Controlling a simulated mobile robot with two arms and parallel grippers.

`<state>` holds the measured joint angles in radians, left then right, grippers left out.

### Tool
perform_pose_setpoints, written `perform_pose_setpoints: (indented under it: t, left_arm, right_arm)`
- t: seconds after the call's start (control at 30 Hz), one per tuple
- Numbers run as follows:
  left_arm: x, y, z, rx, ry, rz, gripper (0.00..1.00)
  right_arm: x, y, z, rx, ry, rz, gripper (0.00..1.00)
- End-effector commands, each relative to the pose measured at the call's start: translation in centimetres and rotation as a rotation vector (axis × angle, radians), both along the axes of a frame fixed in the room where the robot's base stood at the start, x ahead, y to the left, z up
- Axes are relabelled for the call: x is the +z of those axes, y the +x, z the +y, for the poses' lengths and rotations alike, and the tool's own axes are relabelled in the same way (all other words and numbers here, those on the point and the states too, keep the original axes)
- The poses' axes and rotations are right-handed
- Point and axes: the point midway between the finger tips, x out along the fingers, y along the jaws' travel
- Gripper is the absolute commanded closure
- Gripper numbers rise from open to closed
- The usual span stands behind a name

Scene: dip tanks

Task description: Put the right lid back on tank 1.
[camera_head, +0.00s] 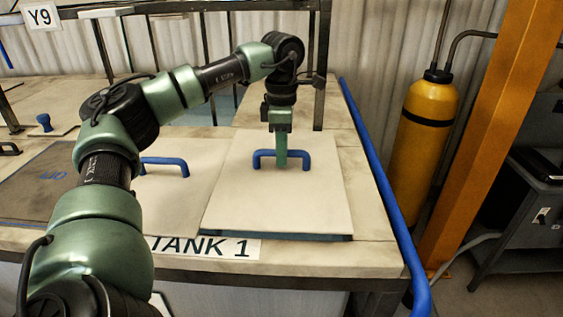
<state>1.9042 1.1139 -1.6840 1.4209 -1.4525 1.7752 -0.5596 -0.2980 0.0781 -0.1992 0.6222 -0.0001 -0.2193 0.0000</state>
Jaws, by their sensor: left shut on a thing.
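The right lid (270,205) is a pale flat panel with a blue bar handle (300,156), at the right of tank 1. My left gripper (281,163) comes down from above and is shut on that handle. A thin teal strip shows along the lid's front edge; I cannot tell whether it is the lid's side or a gap, or whether the lid rests flat. A second pale lid (185,205) with a blue handle (165,161) lies beside it on the left, partly hidden by my left arm. The label TANK 1 (205,247) is on the front edge. My right gripper is out of view.
A blue rail (372,165) runs along the tank's right edge. Beyond it stand a yellow gas cylinder (423,140) and an orange post (490,120). A dark metal frame (322,60) rises behind. A dark panel (35,185) lies at the left.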

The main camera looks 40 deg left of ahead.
Motion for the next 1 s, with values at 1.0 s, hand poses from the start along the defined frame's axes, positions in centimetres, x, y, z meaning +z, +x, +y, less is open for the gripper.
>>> perform_pose_setpoints:
  t: [1.0]
  left_arm:
    - [-2.1,0.1,0.0,0.000,0.000,-0.001,0.61]
  right_arm:
    - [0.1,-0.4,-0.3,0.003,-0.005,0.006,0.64]
